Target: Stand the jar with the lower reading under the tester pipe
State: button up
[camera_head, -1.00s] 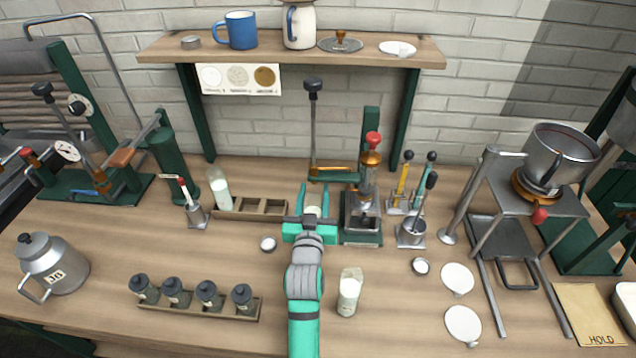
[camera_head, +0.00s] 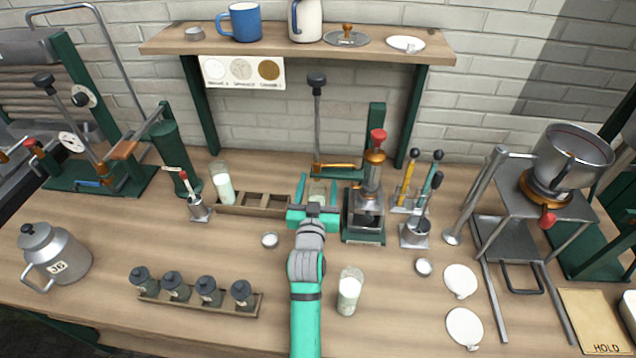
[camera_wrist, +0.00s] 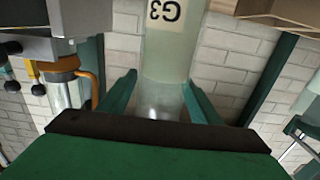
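A glass jar labelled G3 (camera_wrist: 168,45) stands between my gripper's fingers; the wrist view shows it upside down. My gripper (camera_head: 317,190) has its fingers spread on either side of that jar; firm contact is not visible. A second milky jar (camera_head: 222,186) stands at the left end of the wooden rack. A third milky jar (camera_head: 349,293) stands at the front, right of my arm. A copper pipe-like arm (camera_head: 337,167) is behind my gripper, beside a red-knobbed device (camera_head: 371,190). I cannot tell which part is the tester pipe. No jar reading is legible in the head view.
The wooden rack (camera_head: 285,213) is left of my gripper. Dark-lidded small jars fill a front tray (camera_head: 215,306). A levered metal cup (camera_head: 414,234) stands right of the red-knobbed device. White discs (camera_head: 461,281) lie at right.

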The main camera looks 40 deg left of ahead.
jog(key=shift+r, duration=0.1)
jog(key=shift+s, duration=0.1)
jog(key=v, duration=1.2)
dwell(0.5)
